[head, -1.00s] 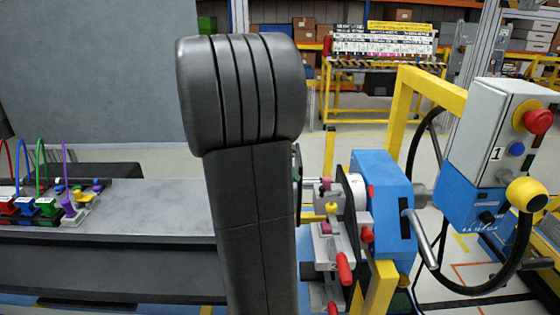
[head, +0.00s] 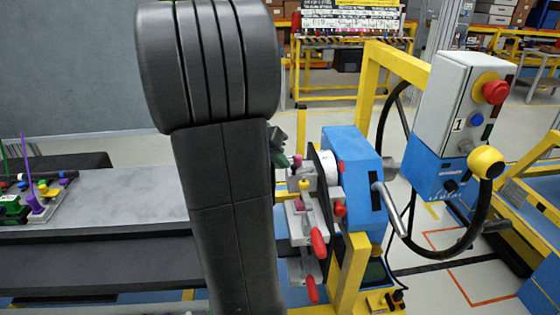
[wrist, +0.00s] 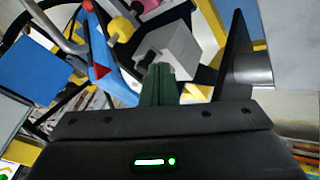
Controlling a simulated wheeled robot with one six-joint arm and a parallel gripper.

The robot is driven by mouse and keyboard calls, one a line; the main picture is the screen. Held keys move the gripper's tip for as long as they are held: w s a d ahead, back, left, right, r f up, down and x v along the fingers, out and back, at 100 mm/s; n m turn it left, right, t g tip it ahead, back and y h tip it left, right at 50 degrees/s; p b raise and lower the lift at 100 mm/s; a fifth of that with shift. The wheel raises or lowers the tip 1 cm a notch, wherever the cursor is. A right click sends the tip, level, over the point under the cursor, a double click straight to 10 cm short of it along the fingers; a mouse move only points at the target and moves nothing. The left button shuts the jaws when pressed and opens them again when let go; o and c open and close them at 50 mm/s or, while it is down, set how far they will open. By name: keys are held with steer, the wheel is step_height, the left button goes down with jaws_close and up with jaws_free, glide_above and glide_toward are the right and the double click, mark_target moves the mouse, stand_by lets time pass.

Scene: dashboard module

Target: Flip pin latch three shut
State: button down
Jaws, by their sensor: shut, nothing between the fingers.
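The blue fixture (head: 352,180) stands right of my arm in the head view. In the wrist view the shut green fingers (wrist: 158,84) are just below a grey block (wrist: 168,48), with the yellow knob (wrist: 120,29) to the upper left. Contact is unclear.
A control box (head: 453,105) with a red button and a yellow-knobbed lever (head: 486,163) stand right of the fixture. A yellow frame (head: 372,75) rises behind it. A grey bench (head: 120,200) runs left, with coloured parts (head: 40,198) on it.

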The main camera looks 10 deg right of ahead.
steer(key=shift+s+d+f+n+t+b, duration=0.1)
steer(key=shift+s+n+t+b, duration=0.2)
steer(key=shift+s+n+b, duration=0.25)
steer(key=shift+s+d+n+t+y+b, duration=0.25)
steer(key=shift+s+n+t+y+b, duration=0.25)
steer(key=shift+n+b, duration=0.5)
steer(key=shift+s+d+n+t+y+b, duration=0.35)
steer(key=shift+s+n+t+b, duration=0.25)
steer(key=shift+s+n, duration=0.3)
steer(key=shift+w, duration=0.15)
steer(key=shift+w, duration=0.75)
steer(key=shift+a, duration=0.1)
